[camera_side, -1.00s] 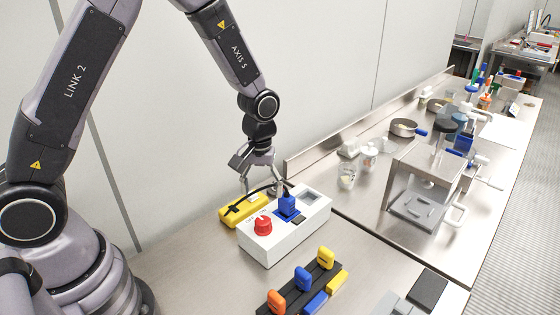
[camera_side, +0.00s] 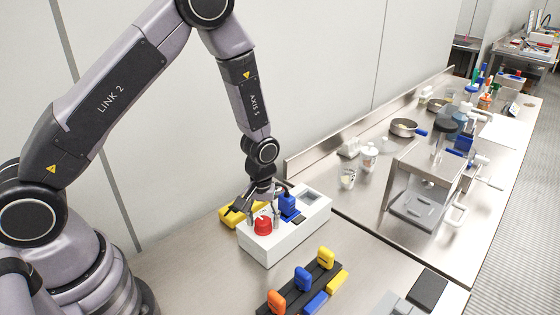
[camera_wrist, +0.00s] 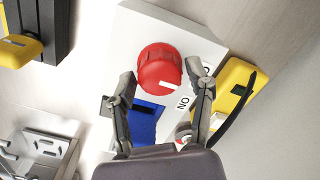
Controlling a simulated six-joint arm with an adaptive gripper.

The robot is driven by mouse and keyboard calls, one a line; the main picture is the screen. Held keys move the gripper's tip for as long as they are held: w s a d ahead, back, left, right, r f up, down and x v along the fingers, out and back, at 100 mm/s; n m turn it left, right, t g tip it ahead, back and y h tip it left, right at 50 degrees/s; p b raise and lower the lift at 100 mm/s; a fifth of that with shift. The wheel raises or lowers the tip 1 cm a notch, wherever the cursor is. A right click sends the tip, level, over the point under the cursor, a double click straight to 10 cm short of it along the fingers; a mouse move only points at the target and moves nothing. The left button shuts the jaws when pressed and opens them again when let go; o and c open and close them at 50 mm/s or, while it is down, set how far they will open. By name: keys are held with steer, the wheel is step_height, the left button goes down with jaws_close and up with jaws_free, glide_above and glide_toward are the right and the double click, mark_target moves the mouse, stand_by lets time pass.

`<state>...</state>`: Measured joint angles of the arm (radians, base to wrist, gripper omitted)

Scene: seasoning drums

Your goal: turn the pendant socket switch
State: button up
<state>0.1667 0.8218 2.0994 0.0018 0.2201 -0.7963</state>
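A red round knob (camera_side: 263,225) with a white pointer mark sits on the sloped top of a white box (camera_side: 285,238). The knob also shows in the wrist view (camera_wrist: 158,68), with printed "ON" lettering beside it. My gripper (camera_side: 264,214) is over the knob, pointing down. In the wrist view my gripper (camera_wrist: 160,74) is open, with one fingertip on each side of the knob. I cannot tell whether the fingertips touch it.
A yellow case (camera_side: 231,217) with a black cable lies behind the box. A black rack (camera_side: 330,275) with orange, blue and yellow handles stands in front. A metal stand (camera_side: 415,195) is at right.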

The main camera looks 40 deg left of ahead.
mark_target(264, 219)
steer(key=c, duration=0.8)
steer(key=shift+m, duration=0.3)
steer(key=m, duration=1.1)
steer(key=shift+d, duration=0.1)
steer(key=shift+m, duration=0.3)
steer(key=o, duration=1.2)
steer(key=shift+c, duration=0.2)
step_height(264, 219, up, 12)
